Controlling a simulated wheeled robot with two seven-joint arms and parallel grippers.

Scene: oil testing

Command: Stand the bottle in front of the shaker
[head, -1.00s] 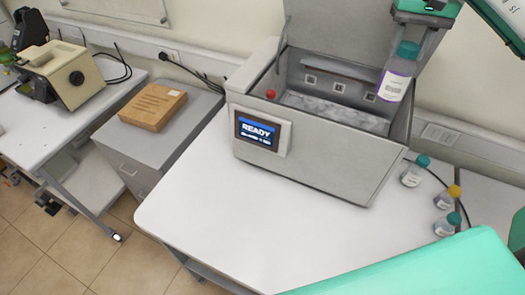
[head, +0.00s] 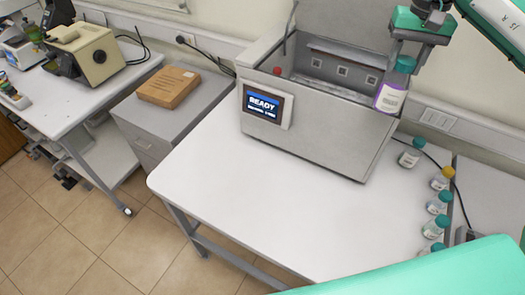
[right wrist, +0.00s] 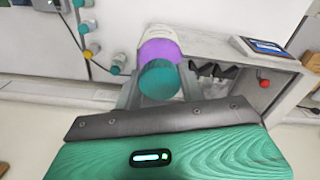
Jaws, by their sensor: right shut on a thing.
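The shaker (head: 315,135) is a grey box with an open lid and a lit READY display (head: 263,103), on the white table. The bottle (head: 389,97), with a teal cap and a purple and white label, is held upright in my right gripper (head: 404,58). In the head view it overlaps the shaker's right front corner, raised above the table. In the right wrist view its teal cap (right wrist: 160,80) shows between the fingers, with the shaker (right wrist: 240,72) to the right. My left gripper is not in view.
Several small capped bottles, including a teal-capped one (head: 410,153) and a yellow-capped one (head: 441,178), stand along the table's right side. The white tabletop (head: 270,205) before the shaker is clear. A brown box (head: 168,87) lies on the grey cabinet at left.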

